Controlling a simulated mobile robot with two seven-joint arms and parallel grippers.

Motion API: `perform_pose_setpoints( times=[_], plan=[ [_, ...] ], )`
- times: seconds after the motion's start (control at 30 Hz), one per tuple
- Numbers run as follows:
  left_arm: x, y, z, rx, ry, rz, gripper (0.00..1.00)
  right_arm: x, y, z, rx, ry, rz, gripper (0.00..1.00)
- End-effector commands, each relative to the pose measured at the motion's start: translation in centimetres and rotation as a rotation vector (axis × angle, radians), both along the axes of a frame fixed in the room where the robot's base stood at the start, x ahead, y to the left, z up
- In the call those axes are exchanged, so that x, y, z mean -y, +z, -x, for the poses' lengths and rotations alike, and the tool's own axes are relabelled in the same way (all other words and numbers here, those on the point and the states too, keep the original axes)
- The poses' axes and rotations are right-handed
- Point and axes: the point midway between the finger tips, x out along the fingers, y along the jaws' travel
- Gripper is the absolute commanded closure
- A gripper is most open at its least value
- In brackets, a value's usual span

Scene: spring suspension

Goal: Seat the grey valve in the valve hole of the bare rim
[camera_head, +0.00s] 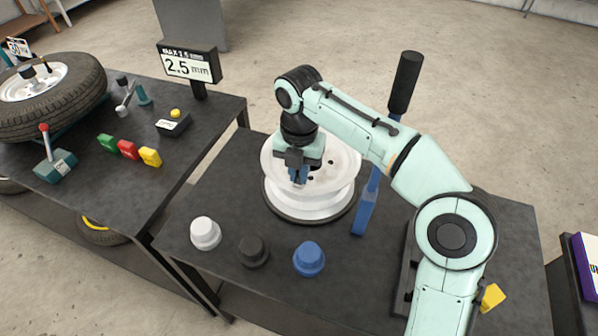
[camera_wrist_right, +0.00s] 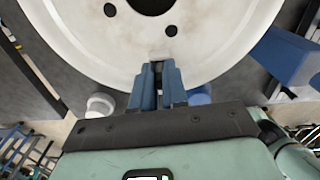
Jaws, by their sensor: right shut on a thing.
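The bare white rim (camera_head: 338,190) lies flat on a black round base on the right-hand table; it fills the top of the right wrist view (camera_wrist_right: 215,45). My right gripper (camera_head: 299,178) points down over the near part of the rim. In the wrist view its blue fingers (camera_wrist_right: 158,70) are closed on a small grey thing, the grey valve (camera_wrist_right: 158,66), which is mostly hidden between them. Dark holes show in the rim's disc, but I cannot tell which opening is the valve hole, or whether the valve touches the rim. My left gripper is not in view.
A white knob-shaped piece (camera_head: 205,233), a black one (camera_head: 253,251) and a blue one (camera_head: 309,259) stand along the table's front. A blue lever (camera_head: 365,207) with a black handle stands right of the rim. The left table holds a tyred wheel (camera_head: 80,82) and a display (camera_head: 190,67).

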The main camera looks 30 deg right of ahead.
Motion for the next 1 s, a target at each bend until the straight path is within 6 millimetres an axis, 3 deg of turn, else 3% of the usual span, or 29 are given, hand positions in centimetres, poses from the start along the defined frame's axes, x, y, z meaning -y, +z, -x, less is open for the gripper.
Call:
perform_pose_setpoints(
  times=[0.27, 0.3, 0.33, 0.67, 0.83, 1.0],
  plan=[
    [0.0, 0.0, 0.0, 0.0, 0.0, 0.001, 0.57, 0.0, -0.2, 0.0, 0.0, -0.001, 0.0, 1.0],
    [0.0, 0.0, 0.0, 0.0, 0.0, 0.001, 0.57, 0.0, -0.2, 0.0, 0.0, -0.001, 0.0, 0.8],
    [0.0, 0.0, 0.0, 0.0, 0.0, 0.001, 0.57, 0.0, -0.2, 0.0, 0.0, -0.001, 0.0, 0.76],
    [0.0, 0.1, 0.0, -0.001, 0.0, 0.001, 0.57, 0.0, 0.1, 0.0, 0.001, -0.001, -0.001, 0.76],
    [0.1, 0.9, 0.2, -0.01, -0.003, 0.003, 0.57, 0.0, 2.4, -0.1, 0.004, 0.0, -0.001, 0.76],
    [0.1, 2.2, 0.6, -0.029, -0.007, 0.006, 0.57, -0.1, 6.3, -0.1, 0.004, 0.0, -0.001, 0.76]
  ],
)
